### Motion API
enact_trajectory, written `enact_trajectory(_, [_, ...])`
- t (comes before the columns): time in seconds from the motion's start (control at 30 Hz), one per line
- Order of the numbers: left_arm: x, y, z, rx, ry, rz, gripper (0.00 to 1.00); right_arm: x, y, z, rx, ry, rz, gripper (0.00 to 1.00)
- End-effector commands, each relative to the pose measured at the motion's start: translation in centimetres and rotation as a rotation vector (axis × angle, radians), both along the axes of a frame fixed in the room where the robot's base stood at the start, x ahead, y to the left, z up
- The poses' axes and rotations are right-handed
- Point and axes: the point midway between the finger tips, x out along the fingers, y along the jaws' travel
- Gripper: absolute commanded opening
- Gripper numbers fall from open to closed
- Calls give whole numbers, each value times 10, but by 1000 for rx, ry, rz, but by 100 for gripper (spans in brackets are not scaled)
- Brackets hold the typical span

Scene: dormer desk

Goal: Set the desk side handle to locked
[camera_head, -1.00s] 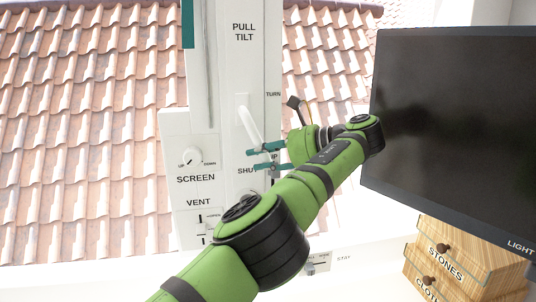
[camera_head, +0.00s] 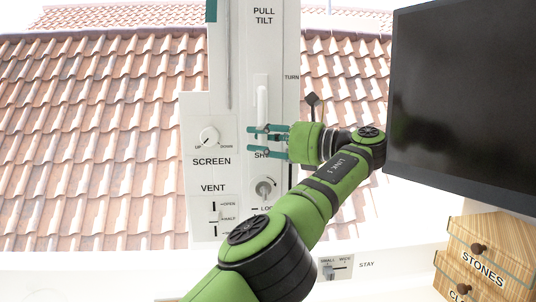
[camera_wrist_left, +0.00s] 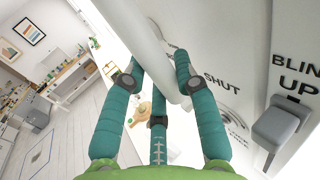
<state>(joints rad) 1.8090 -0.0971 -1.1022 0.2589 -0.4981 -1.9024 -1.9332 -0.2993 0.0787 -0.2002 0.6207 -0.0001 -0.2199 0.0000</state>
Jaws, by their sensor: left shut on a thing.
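The white side handle (camera_head: 262,104) on the frame panel hangs straight down, toward the partly covered SHUT label. My left gripper (camera_head: 267,141) reaches in from the right at its lower end, its teal fingers shut on the handle. In the left wrist view the white handle (camera_wrist_left: 150,45) runs between the teal fingers (camera_wrist_left: 155,80), with SHUT printed beside it. Below the handle is a round lock knob (camera_head: 265,189), with a LOCK label partly hidden by my arm. My right gripper is not in view.
The SCREEN dial (camera_head: 209,138) and VENT slider (camera_head: 214,217) sit left of the handle. A dark monitor (camera_head: 460,100) stands right, above wooden drawers (camera_head: 490,260). The STAY slider (camera_head: 329,271) is below my arm. A grey block (camera_wrist_left: 282,128) shows under BLIND UP in the wrist view.

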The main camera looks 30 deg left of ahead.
Motion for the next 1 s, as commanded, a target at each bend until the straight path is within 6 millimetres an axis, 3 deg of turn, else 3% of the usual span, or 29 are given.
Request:
enact_trajectory(0.5, [-1,3,0,14,11,3,0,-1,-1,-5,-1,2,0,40])
enact_trajectory(0.53, [-1,3,0,14,11,3,38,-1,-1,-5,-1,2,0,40])
enact_trajectory(0.57, [-1,3,0,13,11,3,41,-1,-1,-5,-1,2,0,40])
enact_trajectory(1.0, [0,2,0,12,8,0,41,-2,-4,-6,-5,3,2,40])
